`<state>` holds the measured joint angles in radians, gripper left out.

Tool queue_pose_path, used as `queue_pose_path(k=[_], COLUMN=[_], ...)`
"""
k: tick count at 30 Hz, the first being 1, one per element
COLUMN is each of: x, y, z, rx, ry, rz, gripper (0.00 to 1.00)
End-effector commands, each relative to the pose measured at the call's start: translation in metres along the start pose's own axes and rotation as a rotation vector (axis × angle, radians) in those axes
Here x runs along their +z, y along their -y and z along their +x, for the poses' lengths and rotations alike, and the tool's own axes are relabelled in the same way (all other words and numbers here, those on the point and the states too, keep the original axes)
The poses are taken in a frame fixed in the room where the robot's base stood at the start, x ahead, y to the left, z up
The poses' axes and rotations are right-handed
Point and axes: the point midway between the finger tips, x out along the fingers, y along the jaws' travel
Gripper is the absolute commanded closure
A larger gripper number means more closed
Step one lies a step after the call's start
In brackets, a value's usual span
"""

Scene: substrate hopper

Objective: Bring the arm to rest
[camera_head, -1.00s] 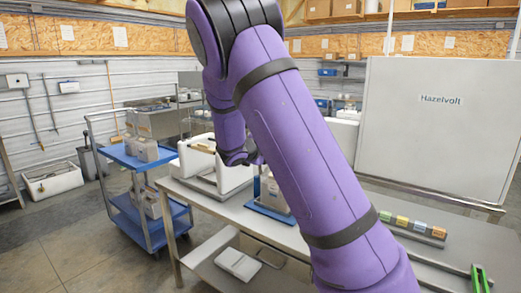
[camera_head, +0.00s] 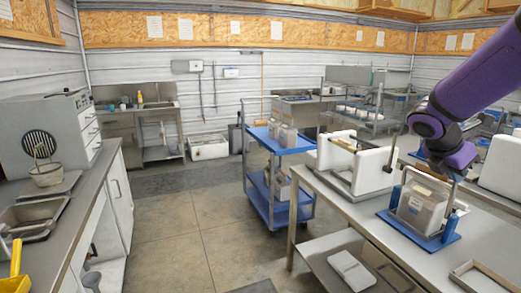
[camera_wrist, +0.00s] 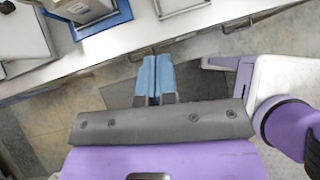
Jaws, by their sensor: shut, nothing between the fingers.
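My purple arm (camera_head: 468,82) reaches in from the right edge of the head view, its dark wrist joint bent over the right-hand table. My gripper (camera_wrist: 155,72) shows in the wrist view with its two blue fingers side by side, shut and empty. Past the fingers, the wrist view shows floor and the edge of a pale table (camera_wrist: 110,58). In the head view the fingers are hidden or too small to make out.
The right-hand metal table (camera_head: 372,225) holds a blue-based stand with a clear container (camera_head: 420,208), a white hopper-like unit (camera_head: 372,172) and a shallow tray (camera_head: 484,279). A blue cart (camera_head: 282,143) stands behind. A left counter (camera_head: 82,198) holds equipment. The middle floor (camera_head: 205,205) is clear.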

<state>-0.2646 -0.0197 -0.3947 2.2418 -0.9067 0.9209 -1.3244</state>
Motion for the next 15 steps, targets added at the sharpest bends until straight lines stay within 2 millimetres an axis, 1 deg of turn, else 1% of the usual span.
queue_pose_path(k=[1, 3, 10, 15], x=[-0.004, -0.011, -0.039, -0.063], y=[0.012, 0.026, 0.072, 0.105], z=[-0.010, -0.023, -0.069, -0.102], rx=[0.019, 0.034, 0.042, 0.006], ry=[-0.045, -0.113, -0.338, -0.506], rz=[0.109, 0.270, 0.780, 1.135], gripper=[1.00, 1.00, 1.00, 1.00])
